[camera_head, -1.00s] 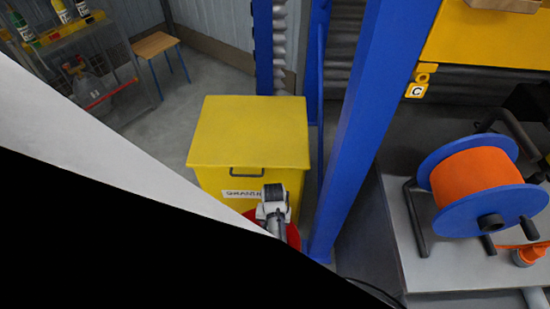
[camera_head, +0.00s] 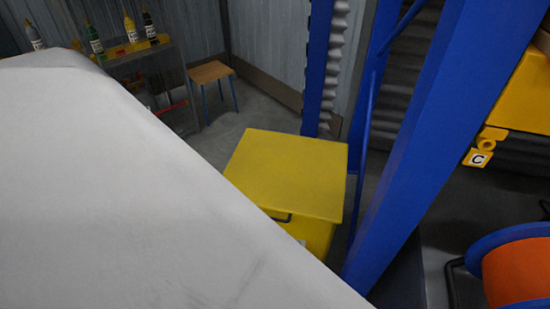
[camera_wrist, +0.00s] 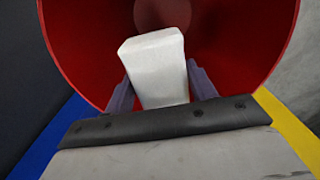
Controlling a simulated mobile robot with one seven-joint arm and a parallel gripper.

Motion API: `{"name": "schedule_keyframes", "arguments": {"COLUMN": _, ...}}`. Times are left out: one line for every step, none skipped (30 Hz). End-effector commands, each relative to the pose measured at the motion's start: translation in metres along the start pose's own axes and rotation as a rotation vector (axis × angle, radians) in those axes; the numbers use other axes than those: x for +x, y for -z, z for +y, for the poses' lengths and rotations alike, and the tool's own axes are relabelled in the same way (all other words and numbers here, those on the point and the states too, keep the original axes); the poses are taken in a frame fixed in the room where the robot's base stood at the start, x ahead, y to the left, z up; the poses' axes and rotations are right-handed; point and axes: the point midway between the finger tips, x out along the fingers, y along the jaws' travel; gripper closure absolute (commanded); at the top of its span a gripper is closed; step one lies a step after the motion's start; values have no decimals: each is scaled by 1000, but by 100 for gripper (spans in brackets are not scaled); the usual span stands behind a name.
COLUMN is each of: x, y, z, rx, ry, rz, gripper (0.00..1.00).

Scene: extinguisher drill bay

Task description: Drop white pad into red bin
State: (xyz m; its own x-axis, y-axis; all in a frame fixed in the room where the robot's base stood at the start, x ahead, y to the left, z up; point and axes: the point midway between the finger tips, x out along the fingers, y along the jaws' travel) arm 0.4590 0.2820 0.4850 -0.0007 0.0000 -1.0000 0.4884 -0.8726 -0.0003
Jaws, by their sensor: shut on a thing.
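The white pad (camera_wrist: 157,67) is held between the two fingers of my gripper (camera_wrist: 158,82) in the wrist view. My gripper is shut on it. Behind the pad, the inside of the red bin (camera_wrist: 75,45) fills most of the upper wrist view, so the pad is in line with the bin's opening. I cannot tell how far the pad is from the bin's floor. In the head view the bin, the pad and my gripper are hidden behind my own pale arm.
A yellow box (camera_head: 290,172) with a flat lid stands on the floor, with a blue upright (camera_head: 415,150) to its right. A wooden stool (camera_head: 209,74) and a shelf of bottles (camera_head: 130,50) are behind. An orange cable reel (camera_head: 515,270) is at lower right.

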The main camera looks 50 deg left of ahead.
Motion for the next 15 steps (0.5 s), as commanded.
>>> {"name": "schedule_keyframes", "arguments": {"x": 9, "y": 0, "z": 0, "rx": 0, "ry": 0, "rz": 0, "gripper": 65}}
{"name": "schedule_keyframes", "arguments": {"x": 10, "y": 0, "z": 0, "rx": 0, "ry": 0, "rz": 0, "gripper": 65}}
{"name": "schedule_keyframes", "arguments": {"x": 11, "y": 0, "z": 0, "rx": 1, "ry": 0, "rz": 0, "gripper": 65}}
{"name": "schedule_keyframes", "arguments": {"x": 12, "y": 0, "z": 0, "rx": 1, "ry": 0, "rz": 0, "gripper": 65}}
{"name": "schedule_keyframes", "arguments": {"x": 12, "y": 0, "z": 0, "rx": 1, "ry": 0, "rz": 0, "gripper": 65}}
{"name": "schedule_keyframes", "arguments": {"x": 12, "y": 0, "z": 0, "rx": 1, "ry": 0, "rz": 0, "gripper": 65}}
{"name": "schedule_keyframes", "arguments": {"x": 11, "y": 0, "z": 0, "rx": 1, "ry": 0, "rz": 0, "gripper": 65}}
{"name": "schedule_keyframes", "arguments": {"x": 11, "y": 0, "z": 0, "rx": 1, "ry": 0, "rz": 0, "gripper": 65}}
{"name": "schedule_keyframes", "arguments": {"x": 11, "y": 0, "z": 0, "rx": 1, "ry": 0, "rz": 0, "gripper": 65}}
{"name": "schedule_keyframes", "arguments": {"x": 11, "y": 0, "z": 0, "rx": 1, "ry": 0, "rz": 0, "gripper": 65}}
{"name": "schedule_keyframes", "arguments": {"x": 11, "y": 0, "z": 0, "rx": 1, "ry": 0, "rz": 0, "gripper": 65}}
{"name": "schedule_keyframes", "arguments": {"x": 11, "y": 0, "z": 0, "rx": 0, "ry": 0, "rz": 0, "gripper": 65}}
{"name": "schedule_keyframes", "arguments": {"x": 11, "y": 0, "z": 0, "rx": 0, "ry": 0, "rz": 0, "gripper": 40}}
{"name": "schedule_keyframes", "arguments": {"x": 11, "y": 0, "z": 0, "rx": 0, "ry": 0, "rz": 0, "gripper": 36}}
{"name": "schedule_keyframes", "arguments": {"x": 11, "y": 0, "z": 0, "rx": 0, "ry": 0, "rz": 0, "gripper": 31}}
